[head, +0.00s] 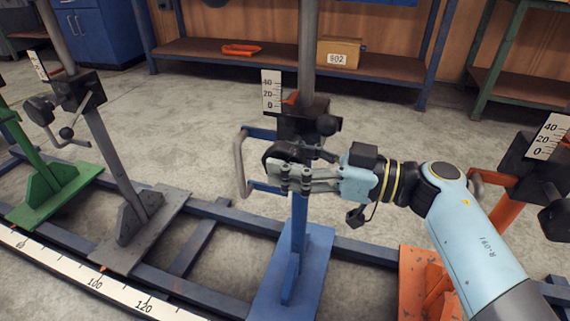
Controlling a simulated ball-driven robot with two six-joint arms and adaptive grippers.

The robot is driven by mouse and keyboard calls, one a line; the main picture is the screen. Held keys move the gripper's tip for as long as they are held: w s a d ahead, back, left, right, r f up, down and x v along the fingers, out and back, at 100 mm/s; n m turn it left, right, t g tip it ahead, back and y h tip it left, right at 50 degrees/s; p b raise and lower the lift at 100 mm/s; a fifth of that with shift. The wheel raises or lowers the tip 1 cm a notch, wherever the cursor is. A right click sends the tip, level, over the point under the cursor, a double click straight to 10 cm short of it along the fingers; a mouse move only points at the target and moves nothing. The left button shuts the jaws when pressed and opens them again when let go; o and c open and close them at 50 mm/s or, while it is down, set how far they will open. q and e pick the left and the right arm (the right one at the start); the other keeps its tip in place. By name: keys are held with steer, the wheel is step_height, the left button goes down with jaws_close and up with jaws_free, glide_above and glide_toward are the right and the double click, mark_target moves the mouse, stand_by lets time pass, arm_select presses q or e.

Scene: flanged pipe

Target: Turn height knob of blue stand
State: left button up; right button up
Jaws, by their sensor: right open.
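The blue stand (302,237) rises from a blue base plate in the middle of the head view. Its black clamp block (302,122) carries a small height scale (271,91) on the left and a dark ball-ended lever (327,125) on the right. A dark round knob (281,153) sits just below the block, partly covered by my fingers. My right gripper (287,180) comes in from the right, open, with its fingers in front of the stand at the knob. Contact with the knob cannot be told. My left gripper is not in view.
A grey stand (121,168) and a green stand (46,168) stand to the left, an orange stand (506,208) to the right. A ruler (85,277) runs along the floor rail. A shelf (200,51) at the back holds a box marked 902 (339,52).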

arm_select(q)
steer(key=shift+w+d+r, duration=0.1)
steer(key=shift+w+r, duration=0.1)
arm_select(e)
steer(key=shift+w+a, duration=0.15)
steer(key=shift+a, duration=0.3)
steer(key=shift+c, duration=0.4)
jaws_close()
steer(key=p, duration=0.3)
steer(key=shift+r+h, duration=0.35)
steer(key=shift+h, duration=0.05)
steer(key=shift+f+h+p, duration=0.15)
steer(key=shift+h+p, duration=0.15)
steer(key=shift+p, duration=0.7)
steer(key=shift+f, duration=0.15)
steer(key=shift+o, duration=0.4)
jaws_free()
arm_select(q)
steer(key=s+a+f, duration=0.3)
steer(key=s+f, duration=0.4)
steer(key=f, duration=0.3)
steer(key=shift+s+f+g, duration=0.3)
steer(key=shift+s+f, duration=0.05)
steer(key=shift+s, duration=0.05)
